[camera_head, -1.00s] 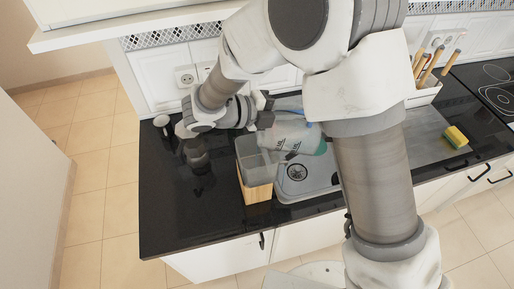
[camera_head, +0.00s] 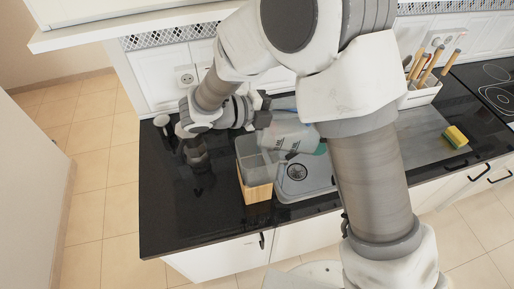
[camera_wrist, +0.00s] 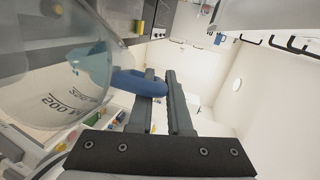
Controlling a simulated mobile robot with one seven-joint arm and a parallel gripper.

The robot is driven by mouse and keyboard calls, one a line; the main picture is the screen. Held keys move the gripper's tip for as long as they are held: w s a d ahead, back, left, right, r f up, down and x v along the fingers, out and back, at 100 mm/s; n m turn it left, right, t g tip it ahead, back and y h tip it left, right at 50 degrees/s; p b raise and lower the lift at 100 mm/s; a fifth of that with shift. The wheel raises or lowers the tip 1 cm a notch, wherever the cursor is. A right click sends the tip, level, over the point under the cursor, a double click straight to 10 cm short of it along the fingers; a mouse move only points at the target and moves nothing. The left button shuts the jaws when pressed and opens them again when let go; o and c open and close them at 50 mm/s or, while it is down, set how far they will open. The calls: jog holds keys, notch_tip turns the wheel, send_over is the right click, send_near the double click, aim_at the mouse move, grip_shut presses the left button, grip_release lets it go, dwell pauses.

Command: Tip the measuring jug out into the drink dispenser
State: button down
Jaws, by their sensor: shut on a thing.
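The clear measuring jug (camera_head: 290,136) is tilted well over, nearly on its side, with its left part above the drink dispenser. In the wrist view the jug (camera_wrist: 50,75) shows printed marks and some blue-green content. My gripper (camera_head: 262,110) is shut on the jug's blue handle (camera_wrist: 127,82), which lies between the fingers (camera_wrist: 158,90). The drink dispenser (camera_head: 256,186) is a clear grey tank on a wooden base, standing on the black counter left of the sink. The jug partly covers its top. I cannot tell whether liquid is flowing.
A sink (camera_head: 302,186) lies just right of the dispenser. A white-lidded jar (camera_head: 161,121) stands at the back left of the black counter (camera_head: 185,220). A yellow sponge (camera_head: 456,137) and a utensil holder (camera_head: 422,93) are at the right. The left front counter is clear.

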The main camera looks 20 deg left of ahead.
jog(key=shift+a+r, duration=0.1)
jog(key=shift+a, duration=0.1)
dwell(0.6)
jog(key=d+f+y, duration=0.2)
jog(key=d, duration=0.1)
jog(key=w+d+m+g+y, duration=0.1)
jog(key=shift+d+f, duration=0.25)
jog(key=shift+f, duration=0.15)
jog(key=shift+d+f+g+y, duration=0.1)
jog(key=shift+f+g+y, duration=0.05)
jog(key=shift+g+y, duration=0.2)
jog(key=w+d+f+m+g+y, duration=0.1)
jog(key=d+f+m+g+y, duration=0.1)
jog(key=d+f+y, duration=0.4)
jog(key=shift+w+d+f+y, duration=0.15)
jog(key=shift+w+d+y, duration=0.2)
jog(key=shift+d+y, duration=0.9)
jog(key=shift+w+d+f+m+g+y, duration=0.15)
jog(key=shift+f+m+g+y, duration=0.2)
jog(key=shift+y, duration=0.45)
